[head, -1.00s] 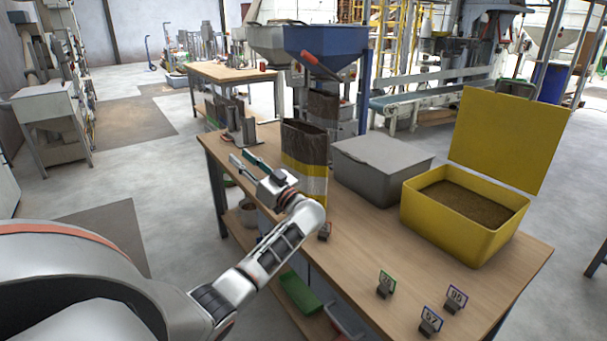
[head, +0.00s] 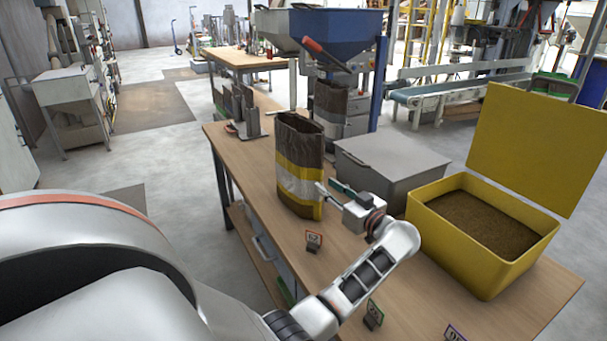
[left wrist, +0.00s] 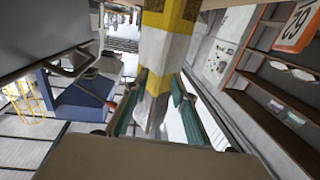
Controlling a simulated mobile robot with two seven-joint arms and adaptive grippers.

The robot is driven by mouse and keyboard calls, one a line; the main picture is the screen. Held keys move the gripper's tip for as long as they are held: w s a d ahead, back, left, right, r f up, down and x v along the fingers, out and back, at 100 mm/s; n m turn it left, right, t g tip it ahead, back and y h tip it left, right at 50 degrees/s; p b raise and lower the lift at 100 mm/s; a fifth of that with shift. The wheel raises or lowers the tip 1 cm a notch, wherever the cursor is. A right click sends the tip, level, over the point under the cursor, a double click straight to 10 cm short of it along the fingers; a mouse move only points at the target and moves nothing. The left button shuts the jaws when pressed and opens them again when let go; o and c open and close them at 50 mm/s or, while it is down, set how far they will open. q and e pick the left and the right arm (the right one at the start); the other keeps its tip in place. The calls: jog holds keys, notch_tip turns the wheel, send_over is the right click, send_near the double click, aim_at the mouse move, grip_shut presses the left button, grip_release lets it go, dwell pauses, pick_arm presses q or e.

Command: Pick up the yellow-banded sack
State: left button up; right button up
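The yellow-banded sack (head: 299,150) stands upright on the wooden table, brown with two yellow bands around a pale band. It also shows in the left wrist view (left wrist: 167,48), ahead of and partly between the fingers. My left gripper (head: 327,186) is open at the sack's right side, low near the lower yellow band. Its green-padded fingers show apart in the left wrist view (left wrist: 153,101). I cannot tell whether either finger touches the sack. My right gripper is not in view.
A grey lidded box (head: 385,172) stands right behind the gripper, and an open yellow bin (head: 470,252) of brown pellets is farther right. A small numbered tag (head: 313,241) stands in front of the sack. Another brown sack (head: 331,101) is at the blue-hoppered bagger (head: 336,36).

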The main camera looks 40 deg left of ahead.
aim_at(321, 183)
pick_arm(q)
jog(key=a+b, duration=0.1)
jog(key=a, duration=0.1)
jog(key=a+b, duration=0.1)
jog(key=w+a+b, duration=0.1)
jog(key=a, duration=0.1)
jog(key=shift+a+f+b, duration=0.1)
jog(key=shift+a+b, duration=0.25)
jog(key=shift+w+a+r, duration=0.1)
jog(key=shift+a+r, duration=0.15)
jog(key=shift+r, duration=0.1)
pick_arm(e)
jog(key=shift+w+d+f, duration=0.25)
jog(key=shift+d+f, duration=0.05)
jog(key=shift+f, duration=0.3)
jog(key=shift+w+d+f, duration=0.2)
jog(key=shift+d+f, duration=0.05)
jog(key=shift+f, duration=0.3)
pick_arm(q)
grip_shut()
pick_arm(e)
jog(key=shift+s+a+f, duration=0.1)
jog(key=shift+s+f, duration=0.15)
